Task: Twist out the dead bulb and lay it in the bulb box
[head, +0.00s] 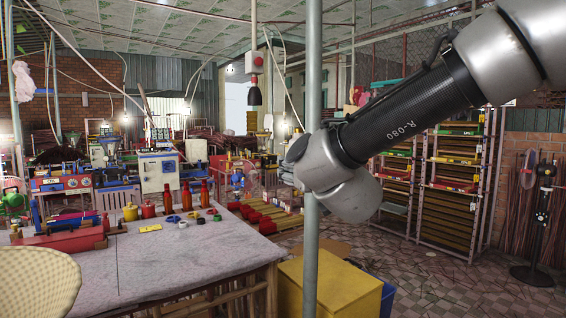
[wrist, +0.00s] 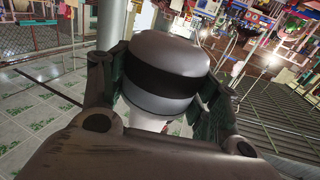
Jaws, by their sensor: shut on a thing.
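My gripper (wrist: 165,92) fills the middle of the wrist view, its dark fingers with green pads closed on both sides of a rounded thing. This thing, seemingly the dead bulb (wrist: 168,55), is grey with a broad black band and a pale part below. I cannot tell whether it is clear of a socket. No box there can be surely told as the bulb box.
A grey upright pole (head: 311,120) stands close to my arm. A cloth-covered table (head: 150,270) with bottles and small pots is at left. A large yellow box (head: 335,285) stands beside it. Racks (head: 455,185) and a fan (head: 540,215) are at right.

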